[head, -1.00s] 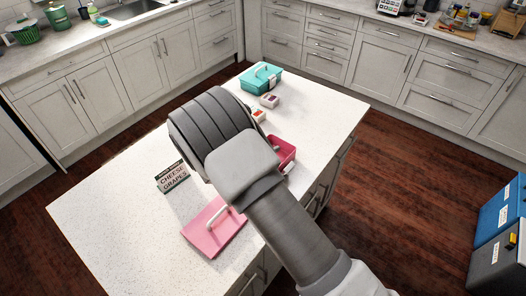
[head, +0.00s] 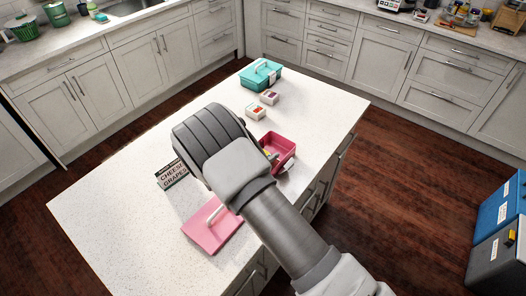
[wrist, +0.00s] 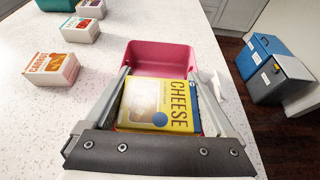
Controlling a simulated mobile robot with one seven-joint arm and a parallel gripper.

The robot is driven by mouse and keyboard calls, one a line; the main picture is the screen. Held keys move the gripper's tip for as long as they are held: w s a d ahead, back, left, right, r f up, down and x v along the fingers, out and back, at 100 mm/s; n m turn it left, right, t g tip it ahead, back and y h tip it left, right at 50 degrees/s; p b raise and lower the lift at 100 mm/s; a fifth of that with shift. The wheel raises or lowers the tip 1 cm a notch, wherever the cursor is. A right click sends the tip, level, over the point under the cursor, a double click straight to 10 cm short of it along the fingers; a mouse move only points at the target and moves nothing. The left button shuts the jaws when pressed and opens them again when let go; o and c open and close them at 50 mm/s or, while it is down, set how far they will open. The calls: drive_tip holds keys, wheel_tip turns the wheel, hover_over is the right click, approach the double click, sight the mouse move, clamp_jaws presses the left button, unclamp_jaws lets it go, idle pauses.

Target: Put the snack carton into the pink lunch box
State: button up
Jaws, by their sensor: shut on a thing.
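A yellow and blue snack carton labelled CHEESE (wrist: 160,103) is between the two fingers of my gripper (wrist: 158,82), which is shut on it. The open pink lunch box (wrist: 160,58) lies just beyond the carton in the wrist view. The carton covers the box's near part, so its height over the box is unclear. In the head view, the pink lunch box (head: 284,146) is on the counter near the right edge. My arm hides its left part and most of the carton. The pink lid (head: 212,232) with a white handle lies on the counter nearer the front.
A sign (head: 172,174) reading CHEESE and GRAPES stands left of my arm. A closed teal lunch box (head: 261,77) is at the far end. The counter's left part is clear.

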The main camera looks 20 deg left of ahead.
drive_tip(key=shift+f, duration=0.25)
drive_tip(key=o, duration=1.1)
drive_tip(key=shift+c, duration=0.2)
drive_tip(key=shift+r, duration=0.1)
drive_tip(key=shift+r+p, duration=0.85)
drive_tip(key=shift+p, duration=0.05)
drive_tip(key=b+v, duration=0.2)
drive_tip(key=v, duration=0.9)
drive_tip(key=shift+s+a+b, duration=0.25)
drive_tip(key=shift+s+b, duration=0.15)
drive_tip(key=shift+f, duration=0.1)
